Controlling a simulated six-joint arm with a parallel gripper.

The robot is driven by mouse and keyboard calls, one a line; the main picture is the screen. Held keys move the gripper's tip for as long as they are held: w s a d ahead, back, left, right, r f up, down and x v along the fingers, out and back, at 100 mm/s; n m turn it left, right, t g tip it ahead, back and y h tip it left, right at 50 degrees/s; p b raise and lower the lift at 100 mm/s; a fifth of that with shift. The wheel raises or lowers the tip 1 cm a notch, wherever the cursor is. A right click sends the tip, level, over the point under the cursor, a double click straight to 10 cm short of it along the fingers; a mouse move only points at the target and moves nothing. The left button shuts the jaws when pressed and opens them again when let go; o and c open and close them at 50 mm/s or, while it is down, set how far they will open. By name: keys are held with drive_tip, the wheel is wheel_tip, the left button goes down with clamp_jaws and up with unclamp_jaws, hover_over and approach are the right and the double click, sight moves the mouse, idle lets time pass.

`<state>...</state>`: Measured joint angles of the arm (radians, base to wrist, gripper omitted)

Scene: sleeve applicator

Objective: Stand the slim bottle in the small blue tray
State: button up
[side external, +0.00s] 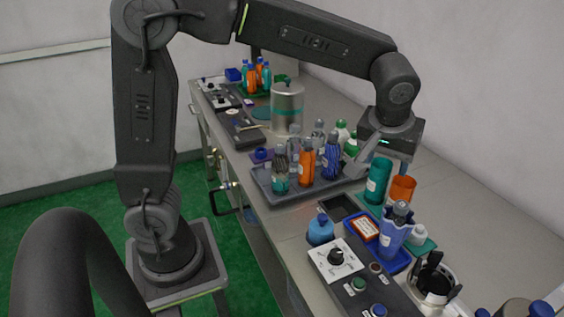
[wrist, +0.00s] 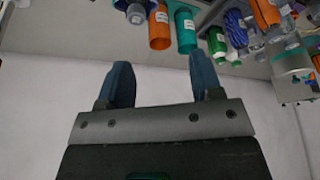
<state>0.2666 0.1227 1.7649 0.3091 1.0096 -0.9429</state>
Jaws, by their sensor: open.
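The small blue tray (side external: 402,263) lies on the bench at the front right. A light-blue sleeve-like piece with a grey-capped bottle (side external: 396,224) stands upright in it, beside an orange-and-white box (side external: 364,229). I cannot tell for certain whether this is the slim bottle. Several slim bottles, including an orange one (side external: 306,165) and a blue striped one (side external: 331,160), stand in a grey tray (side external: 300,195). My gripper (side external: 380,168) is above the bench, behind the teal cylinder. In the wrist view my gripper (wrist: 163,80) is open, with nothing between its fingers.
A teal cylinder (side external: 378,178) and an orange cylinder (side external: 402,188) stand near my gripper. A silver canister (side external: 287,105) stands farther back. A blue squat bottle (side external: 321,229) and control panel (side external: 336,257) are at the front.

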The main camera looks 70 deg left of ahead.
drive_tip(key=s+a+m+t+h, duration=0.1)
drive_tip(key=s+a+m, duration=0.2)
drive_tip(key=s, duration=0.7)
drive_tip(key=s+a+m+t+h, duration=0.1)
drive_tip(key=s+a+m, duration=0.2)
drive_tip(key=s, duration=0.7)
drive_tip(key=shift+a+r, duration=0.15)
drive_tip(key=shift+r, duration=0.1)
